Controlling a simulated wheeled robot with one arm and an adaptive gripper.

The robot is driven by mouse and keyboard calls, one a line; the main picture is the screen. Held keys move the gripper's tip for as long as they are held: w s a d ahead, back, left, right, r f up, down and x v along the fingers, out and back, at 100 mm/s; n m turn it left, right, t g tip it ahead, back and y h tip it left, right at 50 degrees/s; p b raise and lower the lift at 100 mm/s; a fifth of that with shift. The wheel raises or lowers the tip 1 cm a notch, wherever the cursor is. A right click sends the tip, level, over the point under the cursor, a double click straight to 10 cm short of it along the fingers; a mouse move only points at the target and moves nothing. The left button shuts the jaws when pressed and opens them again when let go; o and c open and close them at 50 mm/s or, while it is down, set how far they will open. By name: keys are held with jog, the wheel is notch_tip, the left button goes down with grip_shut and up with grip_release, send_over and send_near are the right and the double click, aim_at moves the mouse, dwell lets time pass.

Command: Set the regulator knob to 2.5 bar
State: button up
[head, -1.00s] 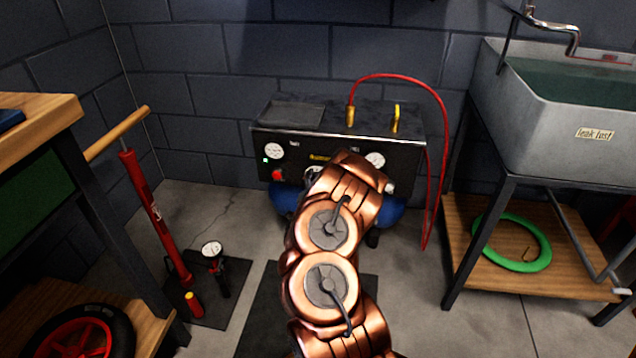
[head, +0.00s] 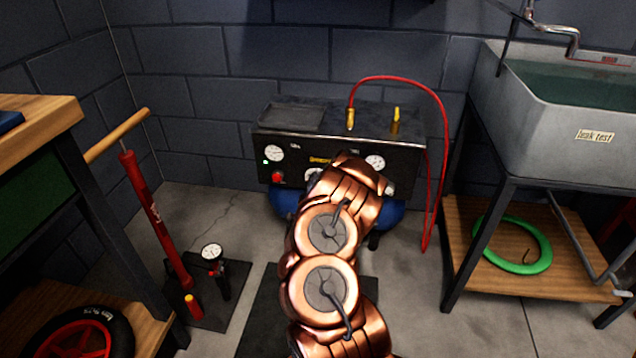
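The compressor (head: 340,150) stands against the back wall, with a black front panel and a blue tank (head: 284,200) below. The panel has a left gauge (head: 274,153), a right gauge (head: 375,162), a red button (head: 278,177) and a small green light (head: 265,161). A pale round part (head: 312,175) shows at the panel's middle, partly behind my arm. Another small light part (head: 389,188) shows below the right gauge. I cannot tell which is the regulator knob. My copper arm reaches up to the panel and hides its lower middle. My gripper is hidden behind the arm. The gauge readings are too small to read.
A red hose (head: 443,130) loops from a brass fitting (head: 351,118) down the compressor's right side. A sink (head: 560,125) on a stand is at right, a workbench (head: 40,115) at left. A red floor pump (head: 158,220) stands between bench and compressor.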

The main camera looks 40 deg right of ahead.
jog(key=shift+w+a+r+n+p, duration=0.1)
jog(key=shift+r+n+p, duration=0.35)
jog(key=shift+p, duration=0.6)
jog(key=shift+n+p, duration=0.75)
jog(key=shift+p, duration=0.4)
jog(key=shift+w+f, duration=0.1)
jog(key=shift+n, duration=0.3)
jog(key=o, duration=1.1)
jog(key=shift+f, duration=0.15)
jog(key=shift+o, duration=0.2)
